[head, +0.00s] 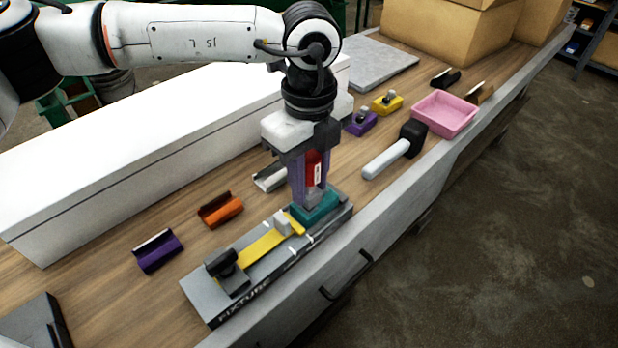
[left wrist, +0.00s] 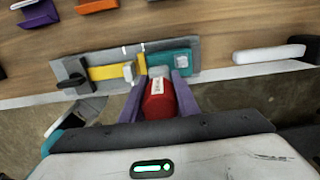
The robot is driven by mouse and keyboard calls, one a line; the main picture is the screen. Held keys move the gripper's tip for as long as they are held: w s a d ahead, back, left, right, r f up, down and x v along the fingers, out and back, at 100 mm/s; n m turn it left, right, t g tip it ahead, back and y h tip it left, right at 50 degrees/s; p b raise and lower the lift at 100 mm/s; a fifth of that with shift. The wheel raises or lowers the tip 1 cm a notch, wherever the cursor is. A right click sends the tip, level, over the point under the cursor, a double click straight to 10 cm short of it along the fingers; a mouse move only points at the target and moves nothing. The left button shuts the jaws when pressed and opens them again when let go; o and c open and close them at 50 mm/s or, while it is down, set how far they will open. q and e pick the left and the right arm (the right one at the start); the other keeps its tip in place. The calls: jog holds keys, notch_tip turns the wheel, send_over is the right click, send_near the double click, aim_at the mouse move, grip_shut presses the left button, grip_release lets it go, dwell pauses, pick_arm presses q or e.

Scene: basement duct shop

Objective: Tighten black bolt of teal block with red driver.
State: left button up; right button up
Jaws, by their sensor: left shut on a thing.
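My left gripper (head: 309,185) points straight down and is shut on the red driver (head: 314,168). The driver is upright between the purple fingers; its red handle also shows in the left wrist view (left wrist: 159,98). The teal block (head: 325,204) sits in the right end of the grey fixture (head: 198,289), beside a yellow bar (head: 262,245) with a light grey block on it. The driver's lower end is over the teal block; I cannot tell whether it touches. The teal block also shows in the left wrist view (left wrist: 172,57). The black bolt is hidden. My right gripper is not in view.
An orange block (head: 222,211) and a purple block (head: 158,252) lie left of the fixture. A mallet (head: 396,150), a pink bin (head: 444,113) and small purple and yellow blocks lie further back. A long white box (head: 130,150) lines the left side.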

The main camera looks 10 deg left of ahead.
pick_arm(q)
jog(key=shift+r+b, duration=0.1)
jog(key=shift+b, duration=0.2)
dwell(0.5)
jog(key=shift+f+b, duration=0.95)
jog(key=shift+f, duration=0.05)
dwell(0.6)
dwell(0.4)
jog(key=shift+m+b, duration=0.35)
jog(key=shift+m, duration=1.35)
jog(key=shift+b, duration=0.3)
